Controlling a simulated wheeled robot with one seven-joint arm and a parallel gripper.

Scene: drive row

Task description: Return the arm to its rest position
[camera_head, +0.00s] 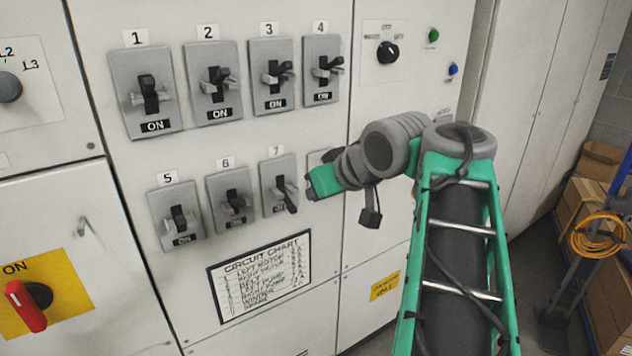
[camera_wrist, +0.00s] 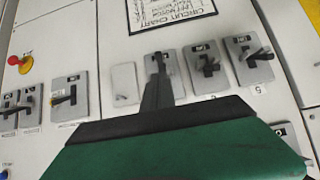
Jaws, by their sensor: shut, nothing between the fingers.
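My arm (camera_head: 455,230), green and dark grey, reaches across the right half of the panel in the head view. My gripper (camera_head: 312,187) is at its left end, just right of breaker 7 (camera_head: 279,186), in front of a mostly hidden plate (camera_head: 319,158). In the wrist view, my gripper (camera_wrist: 157,62) has its dark fingers together with nothing between them, over the edge of a breaker (camera_wrist: 169,64). The head view does not show the fingertips clearly; I cannot tell whether they touch the panel. Breaker 7's handle points down and right.
Breakers 1 (camera_head: 146,93) to 4 (camera_head: 321,70) form the upper row. Breakers 5 (camera_head: 175,217) and 6 (camera_head: 230,201) are lower left. A circuit chart (camera_head: 260,277) hangs below. A black rotary knob (camera_head: 388,52) is above the arm. Boxes (camera_head: 588,204) stand right.

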